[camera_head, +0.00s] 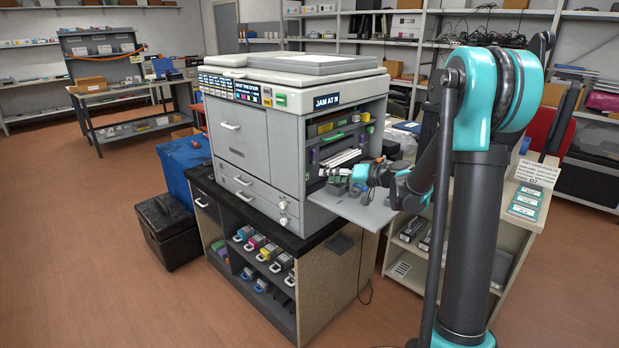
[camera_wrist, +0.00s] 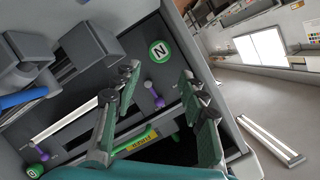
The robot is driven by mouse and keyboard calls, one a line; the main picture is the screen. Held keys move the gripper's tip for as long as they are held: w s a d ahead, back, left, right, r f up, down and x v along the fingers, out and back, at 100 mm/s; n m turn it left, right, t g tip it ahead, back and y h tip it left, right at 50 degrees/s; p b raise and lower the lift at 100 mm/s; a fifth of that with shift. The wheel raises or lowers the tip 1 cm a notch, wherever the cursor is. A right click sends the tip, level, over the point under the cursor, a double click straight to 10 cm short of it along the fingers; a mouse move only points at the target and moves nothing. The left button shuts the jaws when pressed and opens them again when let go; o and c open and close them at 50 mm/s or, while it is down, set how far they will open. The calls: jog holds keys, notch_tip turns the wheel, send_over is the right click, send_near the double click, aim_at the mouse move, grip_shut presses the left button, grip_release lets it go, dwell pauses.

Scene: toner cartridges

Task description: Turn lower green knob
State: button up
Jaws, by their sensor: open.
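A round green disc marked N (camera_wrist: 159,50) shows on the dark inner panel in the wrist view, just beyond my fingertips. A second green disc (camera_wrist: 35,170) shows at the lower left of that view. I cannot tell which one is the lower knob. My gripper (camera_wrist: 162,72) is open and empty, with its fingers spread and pointing towards the disc marked N, apart from it as far as I can tell. In the head view, my gripper (camera_head: 345,177) is inside the open side of the printer (camera_head: 236,148), where the arm hides part of the interior.
Purple levers (camera_wrist: 152,92) and a green bar (camera_wrist: 137,145) with a yellow label lie close to the fingers. A fold-down grey shelf (camera_head: 365,212) is under the arm. A sign reading "JAM AT N" (camera_head: 327,101) is above the opening. A shelf unit (camera_head: 415,265) stands right.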

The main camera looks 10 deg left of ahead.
aim_at(307, 176)
jog(key=x, duration=0.9)
jog(key=shift+a+f, duration=0.1)
jog(key=c, duration=0.9)
jog(key=shift+o, duration=0.2)
jog(key=shift+w+m, duration=0.1)
jog(key=shift+m, duration=0.5)
jog(key=o, duration=0.9)
jog(key=shift+c, duration=0.2)
